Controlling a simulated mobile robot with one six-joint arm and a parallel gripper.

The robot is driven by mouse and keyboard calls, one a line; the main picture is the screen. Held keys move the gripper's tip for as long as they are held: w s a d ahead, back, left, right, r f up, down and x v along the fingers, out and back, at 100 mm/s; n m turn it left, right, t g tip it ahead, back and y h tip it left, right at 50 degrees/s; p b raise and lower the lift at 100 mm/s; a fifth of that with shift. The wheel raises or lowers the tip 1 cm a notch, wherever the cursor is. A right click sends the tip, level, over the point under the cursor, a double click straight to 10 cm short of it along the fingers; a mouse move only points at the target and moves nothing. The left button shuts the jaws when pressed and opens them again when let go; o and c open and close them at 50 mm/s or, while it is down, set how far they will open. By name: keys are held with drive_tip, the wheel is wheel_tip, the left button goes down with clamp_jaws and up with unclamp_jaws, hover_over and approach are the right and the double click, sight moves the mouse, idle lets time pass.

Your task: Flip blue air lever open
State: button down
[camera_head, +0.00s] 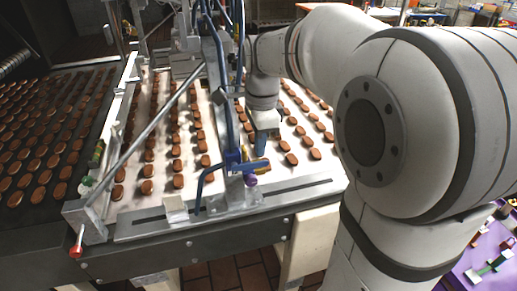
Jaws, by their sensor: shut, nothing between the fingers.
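The blue air lever (207,181) is a bent blue bar on the fitting at the front edge of the conveyor machine. It runs from the fitting leftward and then down. A blue valve body (234,160) sits at its right end, with blue hoses rising above it. My gripper (261,152) points down just right of the valve body, with its blue fingers shut and empty. Its tips are close to the fitting's brass-coloured and purple parts; I cannot tell whether they touch.
Rows of brown biscuits (178,166) lie on the white belt behind the fitting, and more lie on the dark belt (62,128) at left. A slanted metal rod with a red knob (76,252) crosses the left side. My arm fills the right.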

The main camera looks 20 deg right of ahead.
drive_tip(key=shift+f, duration=1.15)
